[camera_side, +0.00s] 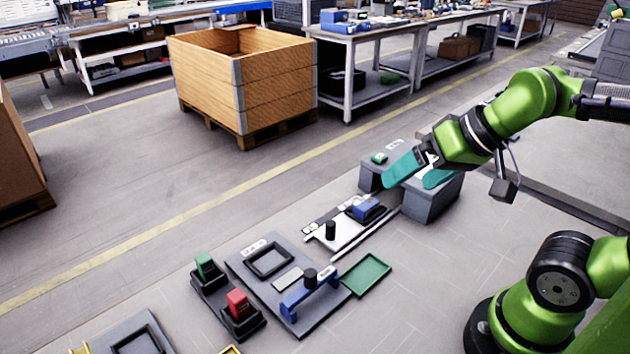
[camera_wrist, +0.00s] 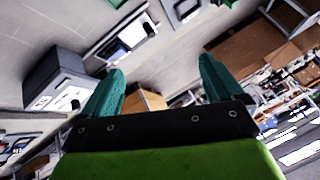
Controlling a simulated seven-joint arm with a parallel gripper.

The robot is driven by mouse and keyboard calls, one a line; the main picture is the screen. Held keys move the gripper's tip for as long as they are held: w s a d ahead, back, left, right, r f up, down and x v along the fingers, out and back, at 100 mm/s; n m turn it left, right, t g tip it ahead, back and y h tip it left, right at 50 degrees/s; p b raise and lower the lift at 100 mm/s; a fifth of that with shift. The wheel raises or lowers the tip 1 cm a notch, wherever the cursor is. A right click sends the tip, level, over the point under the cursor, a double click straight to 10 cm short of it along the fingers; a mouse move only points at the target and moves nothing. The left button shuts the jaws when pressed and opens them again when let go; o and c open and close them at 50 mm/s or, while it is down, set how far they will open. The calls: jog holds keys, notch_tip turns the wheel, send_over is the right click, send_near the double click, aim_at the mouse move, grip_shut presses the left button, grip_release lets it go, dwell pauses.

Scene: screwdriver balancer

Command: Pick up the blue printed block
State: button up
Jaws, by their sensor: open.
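The blue block (camera_side: 367,207) sits in a dark holder at the right end of a pale plate (camera_side: 338,234) on the floor, in the side view. My gripper (camera_side: 416,175) is up and to the right of the block, over the grey box (camera_side: 433,205), with its teal fingers spread and apart from the block. In the wrist view my gripper (camera_wrist: 162,66) shows two separated fingers with nothing held between them.
A black peg (camera_side: 330,230) stands on the pale plate. Red (camera_side: 238,304) and green (camera_side: 205,264) blocks stand in dark holders. A grey board (camera_side: 258,284) carries a blue bridge (camera_side: 309,291). A green tray (camera_side: 366,275) lies nearby. A wooden crate (camera_side: 212,86) stands behind open floor.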

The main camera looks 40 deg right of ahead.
jog(key=m+g+h, duration=0.2)
jog(key=m+g, duration=0.4)
jog(key=m, duration=2.6)
send_over(366, 203)
jog(key=f, duration=1.6)
jog(key=shift+s+f, duration=0.1)
jog(key=shift+s, duration=0.15)
notch_tip(366, 203, down, 5)
jog(key=shift+w+d+f, duration=0.1)
